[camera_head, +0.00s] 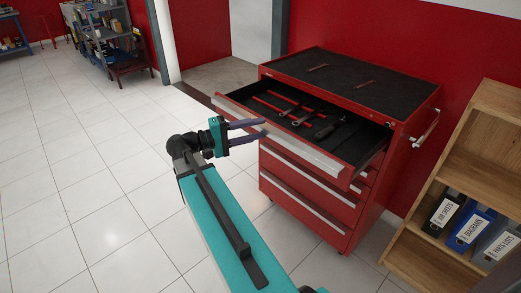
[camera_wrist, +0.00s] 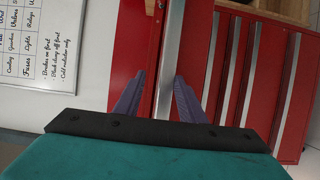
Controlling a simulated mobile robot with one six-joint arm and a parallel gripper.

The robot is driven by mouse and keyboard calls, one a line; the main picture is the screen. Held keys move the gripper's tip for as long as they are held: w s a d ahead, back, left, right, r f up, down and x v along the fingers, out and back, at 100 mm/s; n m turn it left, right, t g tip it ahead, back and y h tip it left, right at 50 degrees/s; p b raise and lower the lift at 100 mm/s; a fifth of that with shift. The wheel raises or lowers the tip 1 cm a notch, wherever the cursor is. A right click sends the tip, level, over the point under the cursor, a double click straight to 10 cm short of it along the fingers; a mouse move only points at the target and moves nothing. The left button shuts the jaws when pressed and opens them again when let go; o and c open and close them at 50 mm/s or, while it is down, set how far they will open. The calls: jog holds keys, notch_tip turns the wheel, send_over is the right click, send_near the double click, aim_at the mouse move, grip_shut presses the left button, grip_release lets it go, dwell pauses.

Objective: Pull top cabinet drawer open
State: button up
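The red tool cabinet (camera_head: 400,150) stands right of centre in the head view. Its top drawer (camera_head: 346,146) is pulled out, with its dark inside and several tools showing. A silver handle strip (camera_head: 302,149) runs along the drawer front. My gripper (camera_head: 264,128) is open at the left part of this front, its purple fingers pointing at it. In the wrist view, the fingers of my gripper (camera_wrist: 160,76) are spread, with part of the drawer's red front and silver strip (camera_wrist: 170,60) showing between them. Whether they touch the drawer I cannot tell.
The lower drawers (camera_head: 308,198) are shut. A wooden shelf (camera_head: 425,262) with binders stands close to the cabinet's right. A grey shelf (camera_head: 103,45) stands at the back left. The tiled floor (camera_head: 75,155) at left is clear. A whiteboard (camera_wrist: 40,50) shows in the wrist view.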

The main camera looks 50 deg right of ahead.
jog(key=shift+o, duration=0.6)
jog(key=shift+s+a+r, duration=0.1)
jog(key=shift+r, duration=0.45)
jog(key=shift+s+a+r, duration=0.1)
jog(key=shift+r, duration=0.45)
jog(key=shift+o, duration=1)
jog(key=s+a, duration=0.1)
jog(key=s, duration=0.1)
jog(key=s+a+b, duration=0.1)
jog(key=s+a, duration=0.1)
jog(key=shift+r, duration=0.2)
jog(key=shift+w+f+b, duration=0.1)
jog(key=shift+w+b, duration=0.1)
jog(key=shift+b, duration=0.8)
jog(key=shift+o, duration=0.4)
jog(key=b, duration=0.3)
jog(key=shift+w, duration=0.2)
jog(key=shift+o, duration=0.3)
jog(key=b, duration=0.5)
jog(key=shift+a, duration=0.15)
jog(key=b, duration=0.5)
jog(key=shift+s+a, duration=0.2)
jog(key=shift+s, duration=0.1)
jog(key=s+b, duration=0.1)
jog(key=b, duration=0.2)
jog(key=s+b, duration=0.1)
jog(key=b, duration=0.3)
jog(key=shift+a, duration=0.4)
jog(key=shift+c, duration=0.2)
